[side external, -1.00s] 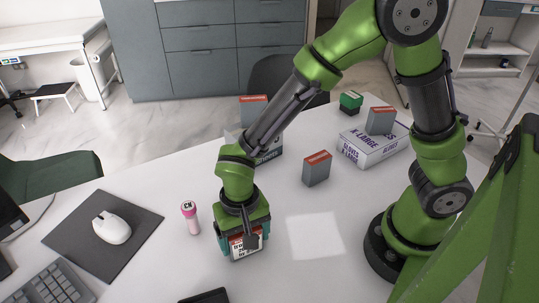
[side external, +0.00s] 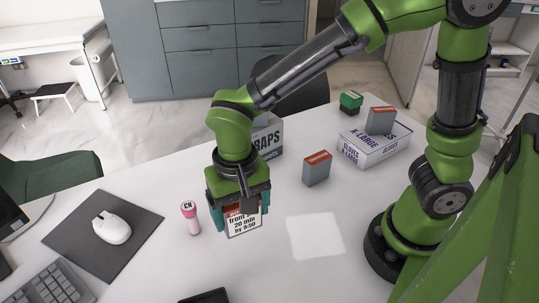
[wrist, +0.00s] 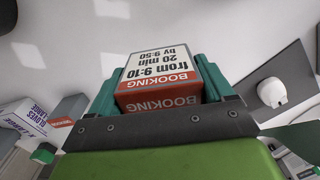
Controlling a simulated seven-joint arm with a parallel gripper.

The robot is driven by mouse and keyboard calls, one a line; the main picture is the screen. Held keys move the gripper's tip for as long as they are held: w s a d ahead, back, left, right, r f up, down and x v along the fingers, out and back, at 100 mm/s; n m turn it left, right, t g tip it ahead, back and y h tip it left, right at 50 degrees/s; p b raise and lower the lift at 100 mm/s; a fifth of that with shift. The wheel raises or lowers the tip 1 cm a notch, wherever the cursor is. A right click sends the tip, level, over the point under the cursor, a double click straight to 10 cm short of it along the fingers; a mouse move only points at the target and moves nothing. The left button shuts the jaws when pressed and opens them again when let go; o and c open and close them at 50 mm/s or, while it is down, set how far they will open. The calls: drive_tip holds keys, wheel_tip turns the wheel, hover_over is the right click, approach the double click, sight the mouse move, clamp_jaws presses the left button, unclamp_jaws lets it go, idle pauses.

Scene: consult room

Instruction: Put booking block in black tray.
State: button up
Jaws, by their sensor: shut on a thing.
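The booking block (side external: 243,225) is a white, red-topped block with printed text. My gripper (side external: 240,212) is shut on it, with a teal finger on each side. The block seems to be held above the white desk. In the wrist view the block (wrist: 160,65) sits between the fingers, its "BOOKING" and "from 9:10 20 min by 9:50" print showing. A black object (side external: 205,296), perhaps the black tray, is cut off by the bottom edge of the side view, below and left of the block; most of it is hidden.
A mouse (side external: 111,228) lies on a dark pad farther left. A grey red-topped box (side external: 316,169) stands to the right. A gloves box (side external: 373,146) carries another box (side external: 381,120). A wraps box (side external: 270,137) is behind my arm.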

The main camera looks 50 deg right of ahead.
drive_tip(key=s+a+f+n, duration=0.25)
drive_tip(key=s+n, duration=0.25)
drive_tip(key=s, duration=0.7)
drive_tip(key=shift+w+a+f, duration=0.7)
drive_tip(key=shift+w+a, duration=0.7)
drive_tip(key=shift+a, duration=0.85)
drive_tip(key=shift+w+a+f, duration=0.7)
drive_tip(key=shift+w+a, duration=0.7)
drive_tip(key=shift+a, duration=0.8)
drive_tip(key=shift+w+a+f, duration=0.7)
drive_tip(key=shift+w+a, duration=0.7)
drive_tip(key=shift+a, duration=0.85)
drive_tip(key=shift+f, duration=0.1)
drive_tip(key=o, duration=1)
